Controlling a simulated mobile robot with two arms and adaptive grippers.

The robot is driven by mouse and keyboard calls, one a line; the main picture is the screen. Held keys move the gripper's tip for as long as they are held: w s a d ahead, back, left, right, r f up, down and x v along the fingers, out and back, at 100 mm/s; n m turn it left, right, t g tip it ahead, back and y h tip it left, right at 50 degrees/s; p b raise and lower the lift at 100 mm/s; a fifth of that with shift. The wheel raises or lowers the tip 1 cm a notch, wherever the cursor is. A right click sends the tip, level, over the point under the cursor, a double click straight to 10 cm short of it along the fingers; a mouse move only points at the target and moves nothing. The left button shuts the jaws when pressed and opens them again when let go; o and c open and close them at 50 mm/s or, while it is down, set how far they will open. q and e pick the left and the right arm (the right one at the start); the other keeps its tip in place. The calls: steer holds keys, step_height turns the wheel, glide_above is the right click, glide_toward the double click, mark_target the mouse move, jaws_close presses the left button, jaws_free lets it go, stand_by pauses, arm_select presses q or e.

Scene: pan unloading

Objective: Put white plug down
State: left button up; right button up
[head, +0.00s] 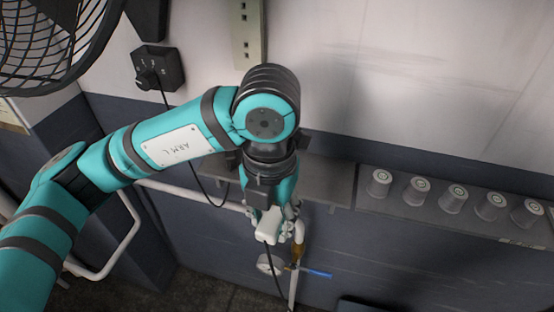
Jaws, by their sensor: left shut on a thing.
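The white plug (268,232) shows in the middle of the head view, with a dark cable hanging down from it. My left gripper (268,212) points down and is shut on the white plug. The plug is in front of the wall, near the grey shelf (325,188). I cannot tell whether the plug touches anything besides the gripper. My left arm reaches in from the left and covers part of the shelf. My right gripper is not in view.
A black socket box (158,70) with a plugged-in dark cable is on the wall at the upper left. A fan cage (45,45) fills the upper left corner. A pipe with a blue-handled valve (316,273) runs below the plug.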

arm_select(q)
steer(key=shift+s+d+r+n+p, duration=0.15)
steer(key=shift+r+n+p, duration=0.3)
steer(key=shift+r, duration=0.25)
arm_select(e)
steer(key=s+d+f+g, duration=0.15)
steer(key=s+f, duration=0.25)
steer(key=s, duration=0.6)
arm_select(q)
steer(key=shift+w, duration=0.35)
steer(key=w+p, duration=0.1)
steer(key=w, duration=0.4)
steer(key=w+a+f+p, duration=0.1)
steer(key=w+p, duration=0.1)
steer(key=w, duration=0.3)
steer(key=w+p, duration=0.2)
steer(key=w, duration=0.3)
steer(key=shift+a+f, duration=0.25)
steer(key=shift+a, duration=0.1)
step_height(320, 180, down, 3)
steer(key=p, duration=0.2)
steer(key=shift+r+p, duration=0.1)
steer(key=shift+p, duration=0.25)
steer(key=shift+w+f, duration=0.1)
steer(key=shift+f, duration=0.2)
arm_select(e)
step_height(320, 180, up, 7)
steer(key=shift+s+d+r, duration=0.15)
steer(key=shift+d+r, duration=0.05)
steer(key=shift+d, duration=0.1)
